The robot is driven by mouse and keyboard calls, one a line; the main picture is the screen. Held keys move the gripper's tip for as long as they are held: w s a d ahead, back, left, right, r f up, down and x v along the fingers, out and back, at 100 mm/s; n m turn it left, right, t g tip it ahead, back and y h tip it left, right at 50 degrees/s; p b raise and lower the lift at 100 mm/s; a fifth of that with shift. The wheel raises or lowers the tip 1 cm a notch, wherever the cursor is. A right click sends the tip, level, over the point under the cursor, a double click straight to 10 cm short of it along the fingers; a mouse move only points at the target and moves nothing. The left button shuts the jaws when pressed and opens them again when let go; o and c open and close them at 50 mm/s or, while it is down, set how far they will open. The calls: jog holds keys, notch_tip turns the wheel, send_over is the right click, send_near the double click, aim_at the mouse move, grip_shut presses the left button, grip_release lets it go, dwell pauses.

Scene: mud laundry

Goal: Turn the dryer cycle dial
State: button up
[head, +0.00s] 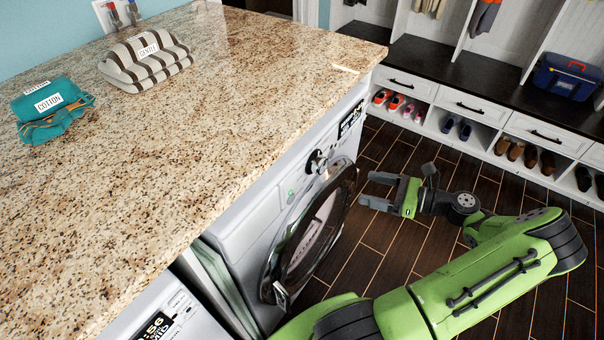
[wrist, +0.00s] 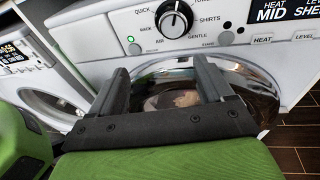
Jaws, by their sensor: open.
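The cycle dial (wrist: 174,19) is a round black knob with a light pointer on the white dryer panel. Printed words such as QUICK, SHIRTS and GENTLE surround it. In the head view the dial (head: 316,161) sits on the front of the dryer (head: 262,218), just under the counter edge. My gripper (head: 370,190) is open and empty, to the right of the dial and apart from it. In the wrist view my gripper (wrist: 162,75) has its two fingers spread below the dial, with the round glass door (wrist: 240,85) behind them.
The granite counter (head: 240,100) overhangs the machines and holds a teal COTTON bundle (head: 45,115) and a striped bundle (head: 148,65). Dark floor (head: 385,255) is clear near the shoe bench (head: 470,105).

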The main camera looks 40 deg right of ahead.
aim_at(324, 166)
jog(key=w+a+m+t, duration=0.1)
jog(key=w, duration=0.3)
jog(key=w+a+m, duration=0.1)
jog(key=w+a, duration=0.1)
jog(key=w, duration=0.2)
jog(key=w+a+m+t+h+b, duration=0.1)
jog(key=w, duration=0.3)
jog(key=shift+w+a+f+t, duration=0.2)
jog(key=shift+w+f+t, duration=0.1)
jog(key=shift+f, duration=0.1)
jog(key=shift+c, duration=0.2)
jog(key=c, duration=1)
jog(key=shift+s+n, duration=0.1)
jog(key=shift+n, duration=0.2)
